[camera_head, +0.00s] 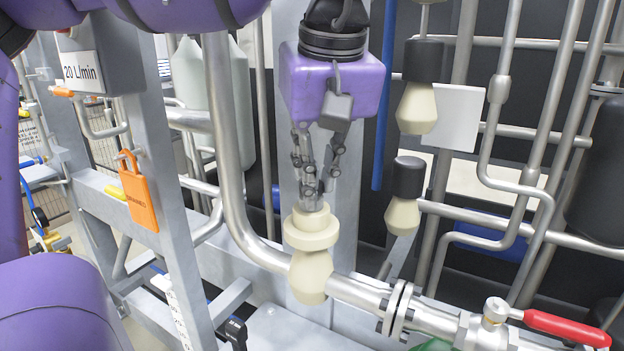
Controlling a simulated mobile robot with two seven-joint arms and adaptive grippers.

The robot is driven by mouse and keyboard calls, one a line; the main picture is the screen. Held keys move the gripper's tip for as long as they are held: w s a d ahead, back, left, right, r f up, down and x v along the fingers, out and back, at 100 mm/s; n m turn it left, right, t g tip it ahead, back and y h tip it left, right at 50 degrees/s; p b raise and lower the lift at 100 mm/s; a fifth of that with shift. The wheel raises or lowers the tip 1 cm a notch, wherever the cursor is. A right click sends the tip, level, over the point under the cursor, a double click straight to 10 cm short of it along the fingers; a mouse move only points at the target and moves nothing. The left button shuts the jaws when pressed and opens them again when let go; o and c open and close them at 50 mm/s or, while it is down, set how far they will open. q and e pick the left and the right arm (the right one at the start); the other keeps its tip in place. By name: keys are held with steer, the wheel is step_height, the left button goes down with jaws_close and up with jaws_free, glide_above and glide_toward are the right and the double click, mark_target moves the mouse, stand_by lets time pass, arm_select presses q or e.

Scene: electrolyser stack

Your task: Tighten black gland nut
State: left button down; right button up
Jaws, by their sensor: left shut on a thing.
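My left gripper (311,193), under its purple housing, points straight down in the middle of the head view. Its fingers are closed around a short grey stub (311,206) at the top of a cream stepped fitting (311,240) on the steel pipe. No black nut shows on this fitting, and the fingers hide part of the stub. To the right, a black nut (408,177) sits on a cream body, apart from the gripper. Another black nut (424,60) sits higher on a second cream body. My right gripper is not in view.
Steel pipes (445,320) run close around the fitting. A valve with a red handle (565,328) is at the lower right. An orange padlock tag (138,198) hangs on the grey frame at the left. A white plate (455,117) stands behind the upper black nut.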

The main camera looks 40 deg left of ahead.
arm_select(q)
steer(key=shift+s+m, duration=0.25)
steer(key=shift+m, duration=0.15)
steer(key=shift+f, duration=0.1)
steer(key=c, duration=1.9)
jaws_free()
steer(key=shift+o, duration=1.2)
steer(key=shift+s+r, duration=0.2)
steer(key=shift+s, duration=0.15)
steer(key=shift+o, duration=1.1)
steer(key=shift+w, duration=0.25)
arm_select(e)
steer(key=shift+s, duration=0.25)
arm_select(q)
steer(key=shift+w+f+n, duration=0.1)
steer(key=shift+n, duration=0.8)
steer(key=shift+d, duration=0.1)
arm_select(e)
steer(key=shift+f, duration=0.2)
